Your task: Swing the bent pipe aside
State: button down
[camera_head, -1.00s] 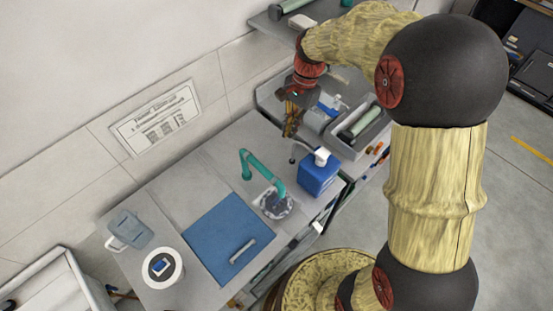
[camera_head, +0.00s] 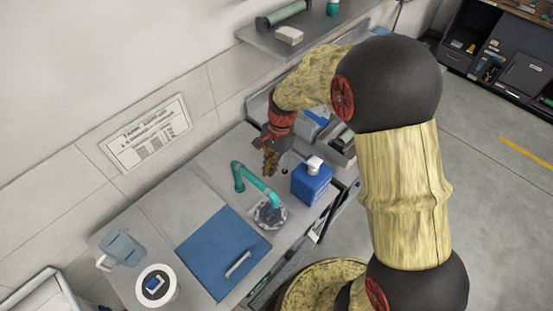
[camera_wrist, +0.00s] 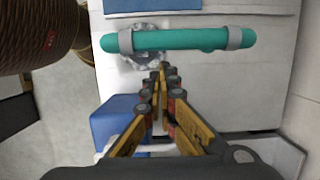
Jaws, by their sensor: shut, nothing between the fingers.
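The bent pipe (camera_head: 258,185) is a teal faucet-like tube on the grey counter, its outer end over a round drain (camera_head: 270,214). In the wrist view the pipe (camera_wrist: 190,39) runs across the upper part, with grey collars near both ends. My gripper (camera_head: 270,168) is behind the pipe and to its right, pointing down, apart from it. In the wrist view my gripper (camera_wrist: 163,72) has its fingertips together with nothing between them, just below the pipe in the picture. The exact height gap cannot be told.
A blue bottle with a white pump (camera_head: 312,180) stands close right of the pipe. A clear jug (camera_head: 124,248) and a white round container (camera_head: 156,287) stand at left. A wall shelf (camera_head: 300,38) is above.

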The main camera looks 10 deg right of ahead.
jog(key=shift+s+a+f, duration=0.1)
jog(key=shift+s+a, duration=0.15)
jog(key=shift+a, duration=0.1)
jog(key=shift+s+a, duration=0.1)
jog(key=shift+s+a+m, duration=0.2)
jog(key=shift+s+m, duration=0.05)
jog(key=shift+m, duration=0.15)
